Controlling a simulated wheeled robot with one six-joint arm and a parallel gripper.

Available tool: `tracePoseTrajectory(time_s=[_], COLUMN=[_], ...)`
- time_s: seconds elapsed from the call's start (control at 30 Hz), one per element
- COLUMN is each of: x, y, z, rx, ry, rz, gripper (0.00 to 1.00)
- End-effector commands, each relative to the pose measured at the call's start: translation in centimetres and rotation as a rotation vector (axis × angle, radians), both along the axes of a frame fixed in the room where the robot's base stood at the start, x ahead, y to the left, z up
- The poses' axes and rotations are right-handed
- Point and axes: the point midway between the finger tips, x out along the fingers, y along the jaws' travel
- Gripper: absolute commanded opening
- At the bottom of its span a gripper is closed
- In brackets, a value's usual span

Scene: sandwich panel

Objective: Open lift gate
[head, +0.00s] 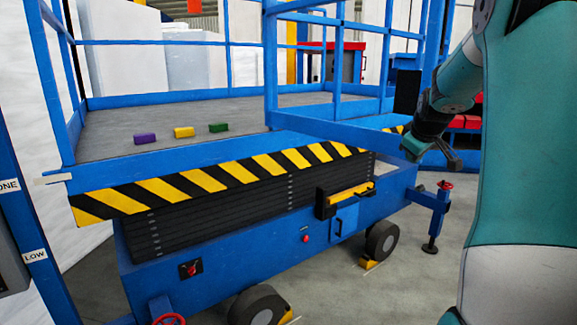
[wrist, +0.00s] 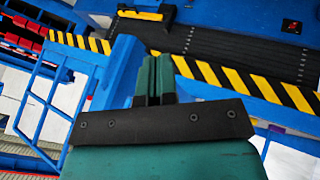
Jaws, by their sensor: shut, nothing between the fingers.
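The blue lift (head: 215,155) has a grey deck with blue rails around it. A blue railed frame that looks like its gate (head: 338,75) stands at the right of the near side, at an angle to the striped deck edge. The stretch of that edge to its left has no rail across it. A blue frame (wrist: 45,95) also shows at the left in the wrist view. My gripper (head: 430,152) is right of the frame, low near its outer end. In the wrist view its teal fingers (wrist: 153,80) are together and empty. Contact with blue parts cannot be told.
Purple (head: 145,138), yellow (head: 184,132) and green (head: 218,127) blocks lie on the deck. An outrigger with a red handle (head: 445,185) stands below my gripper. Red bins (head: 465,122) are behind my arm. Grey floor (head: 385,285) is free in front.

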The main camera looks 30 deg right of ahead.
Motion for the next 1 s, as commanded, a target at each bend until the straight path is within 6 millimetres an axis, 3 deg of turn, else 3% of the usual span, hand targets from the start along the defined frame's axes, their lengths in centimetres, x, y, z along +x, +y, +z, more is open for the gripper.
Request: tracePoseTrajectory(time_s=[0.2, 0.5, 0.7, 1.0], x=[-0.8, -3.9, -4.9, -5.0], y=[3.5, 6.1, 7.0, 7.2], z=[-0.1, 5.7, 7.6, 8.0], rx=[-0.003, -0.004, -0.001, 0.001], ry=[-0.003, -0.004, -0.002, 0.000], rz=[-0.002, -0.007, -0.006, -0.004], gripper=[0.00, 0.00, 0.00, 0.00])
